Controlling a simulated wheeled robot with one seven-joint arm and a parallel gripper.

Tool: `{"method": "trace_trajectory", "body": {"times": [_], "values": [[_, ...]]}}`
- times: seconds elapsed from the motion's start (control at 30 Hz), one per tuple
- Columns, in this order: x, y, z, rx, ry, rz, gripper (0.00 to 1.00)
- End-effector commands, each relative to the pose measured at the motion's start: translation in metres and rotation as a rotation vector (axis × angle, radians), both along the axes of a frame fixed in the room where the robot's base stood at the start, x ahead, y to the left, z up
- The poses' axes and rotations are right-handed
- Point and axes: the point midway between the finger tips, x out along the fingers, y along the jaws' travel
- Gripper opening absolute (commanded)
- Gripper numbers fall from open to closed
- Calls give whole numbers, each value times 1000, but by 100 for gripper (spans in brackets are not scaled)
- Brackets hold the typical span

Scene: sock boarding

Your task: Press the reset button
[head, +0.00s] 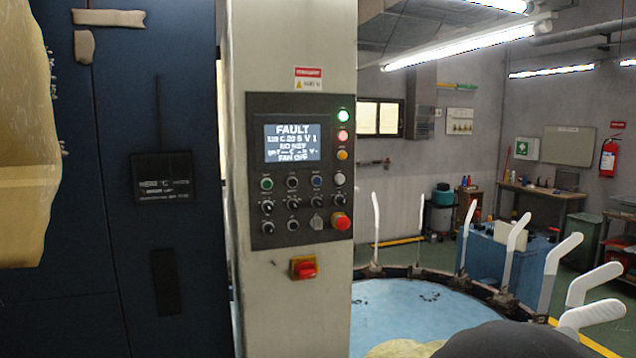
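The control panel (256,130) is a dark plate on a pale column. Its screen (292,142) reads FAULT, with smaller lines including FAN OFF. Below it is a row with a green button (266,184), a dark button (292,182), a blue button (316,181) and a white button (340,179). The labels are too small to read, so I cannot tell which one is the reset button. Black knobs sit below, and a red mushroom button (341,222) is at lower right. Green and red lamps glow at upper right. My gripper is not in view.
A red-and-yellow switch (303,268) sits under the panel. A dark blue cabinet (105,240) stands left. Right, a round blue table (410,310) carries upright white sock boards (514,250) around its rim. A dark rounded shape covers the bottom right. Benches stand behind.

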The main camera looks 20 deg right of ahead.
Motion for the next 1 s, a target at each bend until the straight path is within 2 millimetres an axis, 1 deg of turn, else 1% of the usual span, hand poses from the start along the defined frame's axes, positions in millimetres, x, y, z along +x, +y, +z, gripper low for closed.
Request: {"method": "trace_trajectory", "body": {"times": [0.03,0.1,1.0], "values": [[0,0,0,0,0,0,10],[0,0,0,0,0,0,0],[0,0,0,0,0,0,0]]}}
